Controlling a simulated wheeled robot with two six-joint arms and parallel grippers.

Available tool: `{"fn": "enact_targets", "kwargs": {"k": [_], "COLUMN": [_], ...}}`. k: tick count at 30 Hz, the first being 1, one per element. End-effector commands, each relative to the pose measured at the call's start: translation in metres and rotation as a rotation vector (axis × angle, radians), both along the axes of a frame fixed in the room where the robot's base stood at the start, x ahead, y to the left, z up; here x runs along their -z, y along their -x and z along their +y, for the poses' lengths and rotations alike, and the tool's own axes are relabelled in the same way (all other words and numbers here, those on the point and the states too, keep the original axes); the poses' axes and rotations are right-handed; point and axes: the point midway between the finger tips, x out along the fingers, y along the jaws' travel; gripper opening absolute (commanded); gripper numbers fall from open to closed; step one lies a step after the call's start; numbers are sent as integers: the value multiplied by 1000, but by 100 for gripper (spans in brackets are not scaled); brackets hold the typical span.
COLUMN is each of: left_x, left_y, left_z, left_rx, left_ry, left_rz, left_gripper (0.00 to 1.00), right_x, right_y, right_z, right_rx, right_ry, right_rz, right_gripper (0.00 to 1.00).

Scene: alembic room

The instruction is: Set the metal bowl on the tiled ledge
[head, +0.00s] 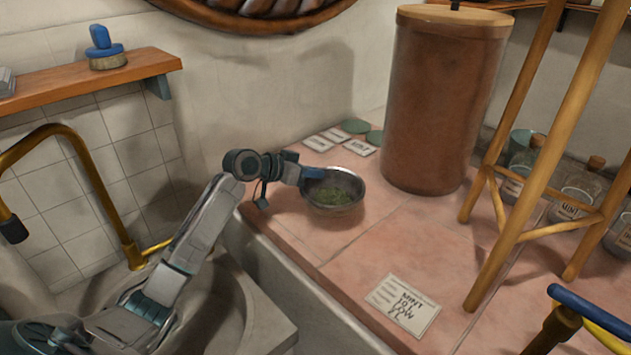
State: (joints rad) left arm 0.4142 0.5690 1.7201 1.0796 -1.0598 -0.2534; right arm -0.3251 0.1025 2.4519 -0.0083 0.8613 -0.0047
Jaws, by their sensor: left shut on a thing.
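The metal bowl (336,209) is silver and round, with green bits inside. It sits over the left part of the pink tiled ledge (400,250); I cannot tell whether its base touches the tiles. My left gripper (312,175) reaches in from the left and is shut on the bowl's near-left rim. The bowl looks about level. My right gripper is not in view.
A large brown lidded crock (440,100) stands behind the bowl. Small cards (358,147) and green discs (355,126) lie behind it. A mint card (403,304) lies in front. A wooden stand (530,190) and jars (575,190) are at right. A stone basin (245,315) with brass tap (130,250) is left.

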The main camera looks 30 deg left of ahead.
Motion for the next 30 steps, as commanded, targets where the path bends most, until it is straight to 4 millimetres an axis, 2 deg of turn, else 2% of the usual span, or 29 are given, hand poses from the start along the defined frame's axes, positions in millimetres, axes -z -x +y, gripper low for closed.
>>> {"fn": "enact_targets", "kwargs": {"k": [1, 3, 7, 11, 18, 24, 28, 29, 30], "left_x": [2, 3, 3, 9, 39, 38, 41, 41, 41], "left_y": [-12, -24, -36, -38, -38, -38, -38, -38, -38], "left_z": [3, 7, 11, 12, 12, 12, 12, 12, 12], "left_rx": [-1, 0, 1, 1, 1, 0, 0, 1, 1], "left_ry": [4, 3, 1, 0, 0, -1, -1, -1, -1], "left_rz": [-1, -1, -2, 0, 0, 0, 0, 0, 0], "left_gripper": [0, 0, 0, 0, 0, 0, 0, 15, 23], "right_x": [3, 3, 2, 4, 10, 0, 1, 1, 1], "right_y": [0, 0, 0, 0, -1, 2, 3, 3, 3], "right_z": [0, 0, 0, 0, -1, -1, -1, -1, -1], "right_rx": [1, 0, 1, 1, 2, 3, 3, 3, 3], "right_ry": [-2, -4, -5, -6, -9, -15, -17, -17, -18], "right_rz": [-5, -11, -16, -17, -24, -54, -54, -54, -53], "right_gripper": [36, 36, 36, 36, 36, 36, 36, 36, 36]}}
